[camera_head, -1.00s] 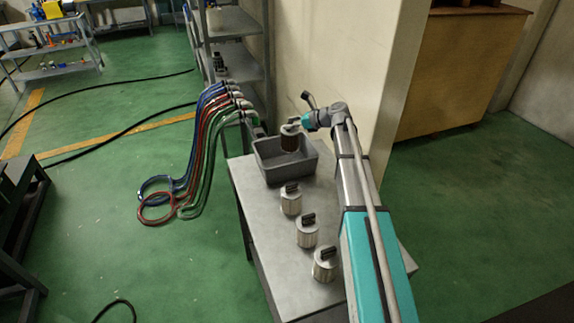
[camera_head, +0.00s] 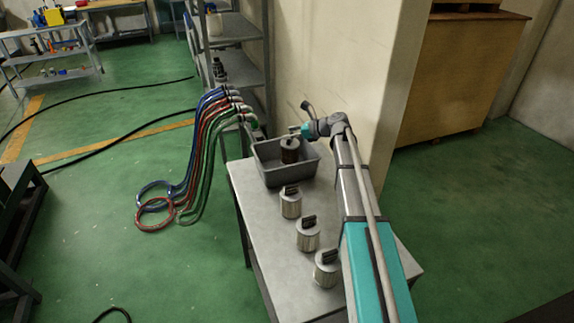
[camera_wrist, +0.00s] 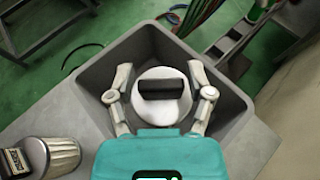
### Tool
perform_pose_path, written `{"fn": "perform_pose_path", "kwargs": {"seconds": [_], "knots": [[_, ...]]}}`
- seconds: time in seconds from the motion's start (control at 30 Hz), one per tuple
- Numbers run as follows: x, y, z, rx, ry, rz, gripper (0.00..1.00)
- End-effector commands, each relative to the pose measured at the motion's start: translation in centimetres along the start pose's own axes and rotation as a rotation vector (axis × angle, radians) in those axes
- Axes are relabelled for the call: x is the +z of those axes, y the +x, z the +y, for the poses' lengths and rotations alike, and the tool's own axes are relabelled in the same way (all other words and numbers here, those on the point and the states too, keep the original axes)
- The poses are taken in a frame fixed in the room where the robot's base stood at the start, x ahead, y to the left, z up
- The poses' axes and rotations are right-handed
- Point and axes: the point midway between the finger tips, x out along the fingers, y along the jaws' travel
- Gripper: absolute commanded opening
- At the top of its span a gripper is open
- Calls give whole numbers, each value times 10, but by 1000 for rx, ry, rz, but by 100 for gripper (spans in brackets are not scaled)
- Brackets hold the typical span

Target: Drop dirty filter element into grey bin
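The dirty filter element (camera_head: 290,152), brown with a pale round cap and dark handle, is inside the grey bin (camera_head: 271,178) and looks upright. In the wrist view its cap (camera_wrist: 176,112) shows between my fingers, inside the bin walls (camera_wrist: 98,75). My gripper (camera_head: 294,129) is just above the bin. In the wrist view my gripper (camera_wrist: 162,84) has its two fingers spread wide on either side of the cap, clear of the handle (camera_wrist: 161,89). The lower part of the element is hidden by the bin wall in the head view.
Three cleaner-looking filter elements (camera_head: 290,206) (camera_head: 307,238) (camera_head: 327,271) stand in a row on the metal table (camera_head: 262,228), in front of the bin. Coloured hoses (camera_head: 207,130) hang left of the table. A wall corner (camera_head: 375,70) stands close behind my arm.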

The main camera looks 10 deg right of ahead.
Motion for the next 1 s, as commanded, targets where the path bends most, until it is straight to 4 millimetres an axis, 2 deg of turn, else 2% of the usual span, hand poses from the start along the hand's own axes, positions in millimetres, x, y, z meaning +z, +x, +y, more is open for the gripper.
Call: {"fn": "perform_pose_path", "kwargs": {"seconds": [0.03,0.1,0.13,1.0], "knots": [[0,0,0,0,0,0,84],[0,0,0,0,0,0,97],[0,0,0,0,0,0,100],[1,0,0,0,0,1,100]]}}
